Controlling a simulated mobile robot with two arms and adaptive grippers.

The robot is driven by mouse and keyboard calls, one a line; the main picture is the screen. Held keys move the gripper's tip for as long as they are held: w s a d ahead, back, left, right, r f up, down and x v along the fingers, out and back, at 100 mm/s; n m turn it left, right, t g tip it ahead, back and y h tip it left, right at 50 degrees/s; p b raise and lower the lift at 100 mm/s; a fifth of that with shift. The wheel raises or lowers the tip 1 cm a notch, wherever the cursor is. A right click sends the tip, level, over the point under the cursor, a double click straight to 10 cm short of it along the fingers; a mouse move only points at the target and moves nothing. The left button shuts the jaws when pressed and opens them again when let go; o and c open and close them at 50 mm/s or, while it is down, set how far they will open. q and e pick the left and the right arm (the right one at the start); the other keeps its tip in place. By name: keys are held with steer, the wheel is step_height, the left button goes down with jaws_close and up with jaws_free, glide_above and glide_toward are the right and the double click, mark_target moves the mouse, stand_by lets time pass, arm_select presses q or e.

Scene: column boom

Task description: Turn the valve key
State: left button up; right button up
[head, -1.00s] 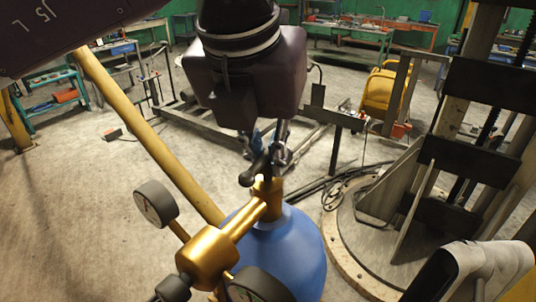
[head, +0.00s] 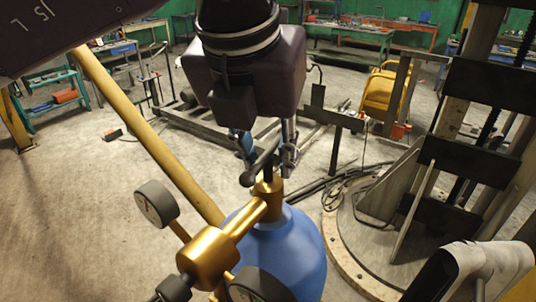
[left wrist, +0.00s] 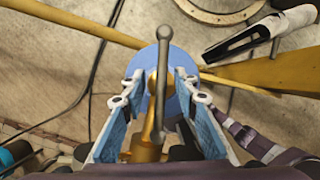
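The valve key (head: 262,161) is a dark bar handle on the brass valve of a blue gas cylinder (head: 300,250). In the left wrist view the key (left wrist: 163,70) runs lengthwise between my fingers, with its round knob beyond the fingertips. My left gripper (head: 267,155) points down over the valve. It is open, with one blue-padded finger on each side of the key and a visible gap to each in the left wrist view (left wrist: 158,92).
A brass regulator (head: 208,255) with gauges (head: 156,203) sits close to the valve. A yellow pole (head: 150,140) slants behind the cylinder. A round floor plate with a steel column (head: 470,125) stands at right. Workbenches (head: 345,32) line the back; the floor at left is mostly clear.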

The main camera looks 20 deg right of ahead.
arm_select(q)
steer(key=shift+v, duration=5.95)
